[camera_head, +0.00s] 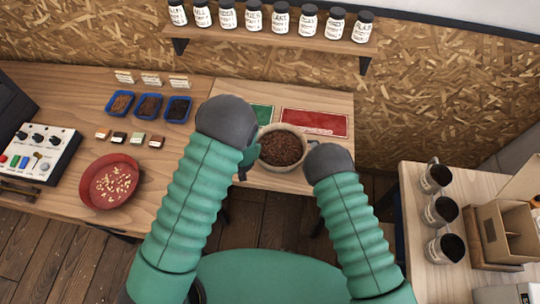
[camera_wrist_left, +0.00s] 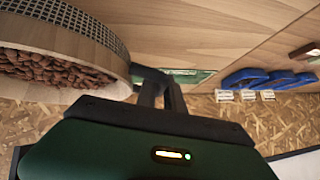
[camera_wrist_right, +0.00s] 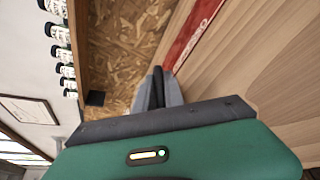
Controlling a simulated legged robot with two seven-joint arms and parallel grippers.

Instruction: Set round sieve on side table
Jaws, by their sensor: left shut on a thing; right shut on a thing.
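The round sieve (camera_head: 287,167), with a pale wooden rim and brown beans inside, is between my two hands in the head view. It also shows in the left wrist view (camera_wrist_left: 112,62), with mesh along its side. My left gripper (camera_head: 248,160) is shut on its left side. My right gripper (camera_head: 312,145) is shut at its right side; the right wrist view shows the closed fingers (camera_wrist_right: 157,88) but no beans. The sieve is over the front of the light wooden table (camera_head: 230,88) with the mats; whether it touches the top is unclear.
A green mat (camera_head: 262,114) and a red mat (camera_head: 314,122) lie behind the sieve. A longer table at left bears blue trays (camera_head: 150,106), a red bowl (camera_head: 111,182) and a control box (camera_head: 40,150). Another table at right holds three jugs (camera_head: 440,211) and a cardboard box (camera_head: 505,230).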

